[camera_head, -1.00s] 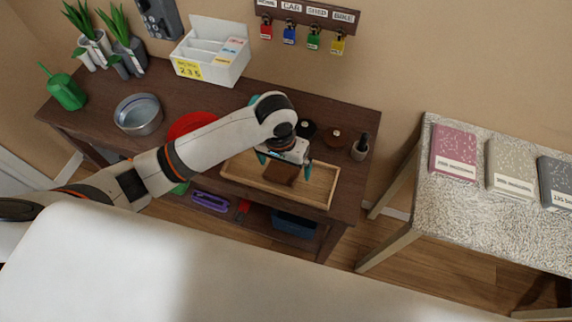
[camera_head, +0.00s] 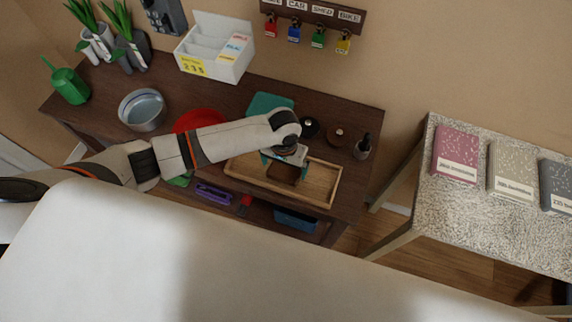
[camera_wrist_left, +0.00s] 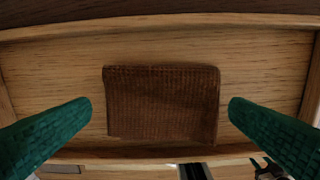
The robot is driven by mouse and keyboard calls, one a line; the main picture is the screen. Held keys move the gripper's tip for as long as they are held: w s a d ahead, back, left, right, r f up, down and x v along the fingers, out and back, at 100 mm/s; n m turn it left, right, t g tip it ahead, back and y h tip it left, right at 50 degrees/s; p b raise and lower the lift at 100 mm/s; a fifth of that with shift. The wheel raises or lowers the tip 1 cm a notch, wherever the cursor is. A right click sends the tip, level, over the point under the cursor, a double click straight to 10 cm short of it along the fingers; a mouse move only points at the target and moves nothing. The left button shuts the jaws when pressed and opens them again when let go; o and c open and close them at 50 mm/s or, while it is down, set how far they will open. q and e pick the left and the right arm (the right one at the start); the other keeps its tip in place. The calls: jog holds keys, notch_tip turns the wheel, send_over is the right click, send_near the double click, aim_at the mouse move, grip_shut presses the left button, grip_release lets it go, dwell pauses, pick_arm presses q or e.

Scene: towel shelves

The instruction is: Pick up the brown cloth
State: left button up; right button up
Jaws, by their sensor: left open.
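The brown cloth (camera_wrist_left: 162,103) lies folded as a rectangle in a shallow wooden tray (camera_head: 318,192). In the head view the cloth (camera_head: 281,174) shows partly, below my left gripper (camera_head: 282,168), which hides some of it. In the left wrist view my left gripper (camera_wrist_left: 160,115) is open. Its two green fingers stand on either side of the cloth, with a gap on each side, and touch nothing that I can make out. The wooden tray (camera_wrist_left: 250,50) fills the wrist view around the cloth. My right gripper is not in view.
The dark table also holds a red round item (camera_head: 196,121), a teal item (camera_head: 268,104), a metal bowl (camera_head: 142,110), a white sorter box (camera_head: 214,62) and a small dark bottle (camera_head: 363,147).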

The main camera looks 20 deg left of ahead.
aim_at(284, 168)
pick_arm(q)
jog(key=shift+f, duration=0.75)
jog(key=c, duration=0.8)
jog(key=shift+o, duration=0.2)
notch_tip(284, 168, up, 10)
jog(key=b, duration=0.1)
jog(key=shift+o, duration=1.2)
jog(key=shift+c, duration=0.9)
